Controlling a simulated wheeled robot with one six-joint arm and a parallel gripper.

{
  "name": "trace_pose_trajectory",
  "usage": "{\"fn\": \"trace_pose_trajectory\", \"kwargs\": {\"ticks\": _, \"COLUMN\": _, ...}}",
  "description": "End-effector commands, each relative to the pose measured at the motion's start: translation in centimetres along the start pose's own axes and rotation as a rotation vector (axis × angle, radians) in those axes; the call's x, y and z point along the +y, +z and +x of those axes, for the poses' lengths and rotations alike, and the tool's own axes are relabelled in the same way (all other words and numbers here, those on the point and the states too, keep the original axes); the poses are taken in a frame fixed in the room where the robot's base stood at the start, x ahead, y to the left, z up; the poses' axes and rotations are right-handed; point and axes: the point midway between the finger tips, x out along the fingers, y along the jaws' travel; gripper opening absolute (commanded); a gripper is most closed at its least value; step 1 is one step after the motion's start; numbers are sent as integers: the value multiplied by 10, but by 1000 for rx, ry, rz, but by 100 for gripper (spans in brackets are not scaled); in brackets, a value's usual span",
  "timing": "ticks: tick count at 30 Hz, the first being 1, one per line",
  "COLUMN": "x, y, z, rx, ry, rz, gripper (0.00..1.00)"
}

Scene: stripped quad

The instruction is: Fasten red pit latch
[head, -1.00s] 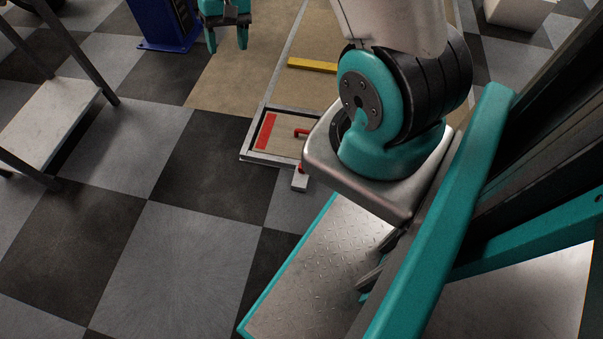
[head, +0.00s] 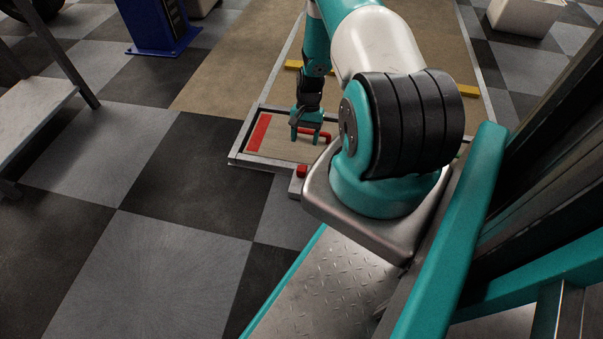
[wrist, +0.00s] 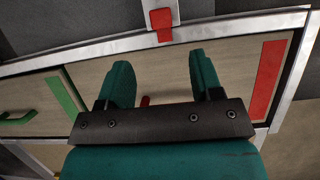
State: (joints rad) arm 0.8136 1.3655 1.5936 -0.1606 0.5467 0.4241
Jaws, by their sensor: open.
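The red latch handle (head: 318,133) lies on a wooden pit cover panel with a red strip (head: 259,132) at its left end. My gripper (head: 305,139) points down over this panel, beside or over the handle; I cannot tell if they touch. In the wrist view my open gripper (wrist: 160,62) has a wide gap between its teal fingers, and a small red piece (wrist: 145,101) shows between them, mostly hidden by the gripper body. A red block (head: 302,170) sits on a metal bracket at the frame's near edge; it also shows at the top of the wrist view (wrist: 163,24).
A green strip (wrist: 66,92) and green handle (wrist: 18,117) lie on the neighbouring panel. Yellow bars (head: 293,64) lie across the boards behind. A blue stand (head: 157,28) and a grey table (head: 35,110) are at left. The checkered floor at front left is clear.

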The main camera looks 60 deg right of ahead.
Motion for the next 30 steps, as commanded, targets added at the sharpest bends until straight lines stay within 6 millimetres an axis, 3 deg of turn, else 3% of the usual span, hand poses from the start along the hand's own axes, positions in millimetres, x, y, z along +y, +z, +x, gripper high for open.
{"fn": "trace_pose_trajectory", "kwargs": {"ticks": 1, "x": 0, "y": -2, "z": 18, "rx": -3, "ry": 2, "rz": -1, "gripper": 60}}
{"fn": "trace_pose_trajectory", "kwargs": {"ticks": 6, "x": 0, "y": -2, "z": 58, "rx": -2, "ry": 2, "rz": -2, "gripper": 60}}
{"fn": "trace_pose_trajectory", "kwargs": {"ticks": 15, "x": 0, "y": -1, "z": 110, "rx": -1, "ry": 1, "rz": -1, "gripper": 60}}
{"fn": "trace_pose_trajectory", "kwargs": {"ticks": 21, "x": -1, "y": 0, "z": 120, "rx": 1, "ry": 0, "rz": -1, "gripper": 60}}
{"fn": "trace_pose_trajectory", "kwargs": {"ticks": 29, "x": 0, "y": 0, "z": 120, "rx": 1, "ry": 0, "rz": -1, "gripper": 60}}
{"fn": "trace_pose_trajectory", "kwargs": {"ticks": 30, "x": 0, "y": 0, "z": 120, "rx": 1, "ry": 0, "rz": -1, "gripper": 55}}
